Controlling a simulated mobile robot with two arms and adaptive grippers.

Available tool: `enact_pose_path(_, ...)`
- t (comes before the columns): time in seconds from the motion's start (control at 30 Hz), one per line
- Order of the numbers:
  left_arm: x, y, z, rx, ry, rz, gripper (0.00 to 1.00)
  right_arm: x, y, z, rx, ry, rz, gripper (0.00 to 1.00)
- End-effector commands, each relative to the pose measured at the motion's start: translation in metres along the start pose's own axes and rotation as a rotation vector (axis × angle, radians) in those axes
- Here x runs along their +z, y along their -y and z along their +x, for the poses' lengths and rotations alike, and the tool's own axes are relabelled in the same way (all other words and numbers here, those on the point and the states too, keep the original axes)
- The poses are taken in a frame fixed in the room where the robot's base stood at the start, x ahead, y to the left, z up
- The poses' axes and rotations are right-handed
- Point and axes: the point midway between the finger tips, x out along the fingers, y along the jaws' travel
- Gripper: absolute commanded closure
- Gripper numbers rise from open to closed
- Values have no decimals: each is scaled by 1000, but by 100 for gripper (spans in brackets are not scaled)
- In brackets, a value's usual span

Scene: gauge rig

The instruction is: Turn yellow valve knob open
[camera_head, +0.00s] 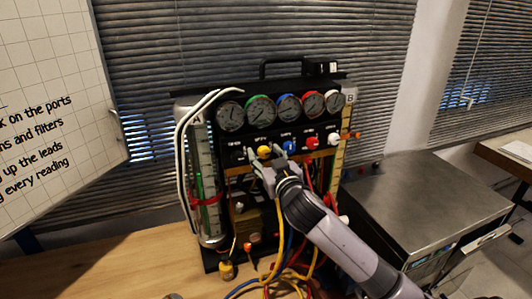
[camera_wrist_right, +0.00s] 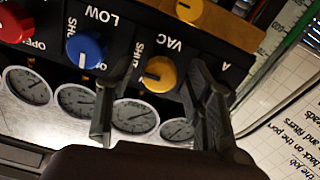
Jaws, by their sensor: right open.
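The yellow valve knob (camera_head: 264,152) is on the black panel of the gauge rig, below the row of gauges, left of the blue knob (camera_head: 290,146). In the right wrist view the yellow knob (camera_wrist_right: 160,74) lies between my two fingers, beside "SHUT" and "VAC" lettering. A dark mark on its face points to the left in that view. My right gripper (camera_head: 266,160) is open, with one finger on each side of the knob; I cannot tell whether either touches it. My left gripper is not in view.
A red knob (camera_head: 312,142) and a white knob (camera_head: 333,139) sit further right on the panel. Several round gauges (camera_head: 261,110) are above. Coloured hoses (camera_head: 277,265) hang below. A metal-topped cabinet (camera_head: 425,205) stands at the right; the wooden table (camera_head: 110,270) is clear at left.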

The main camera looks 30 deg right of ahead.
Motion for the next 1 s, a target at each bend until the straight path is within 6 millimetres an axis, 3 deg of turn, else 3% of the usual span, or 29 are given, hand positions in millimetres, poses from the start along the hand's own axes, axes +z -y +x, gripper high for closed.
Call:
enact_pose_path(0.27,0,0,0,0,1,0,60,1,0,1,0,1,0,53)
enact_pose_path(1.0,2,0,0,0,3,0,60,1,0,0,-1,1,0,100)
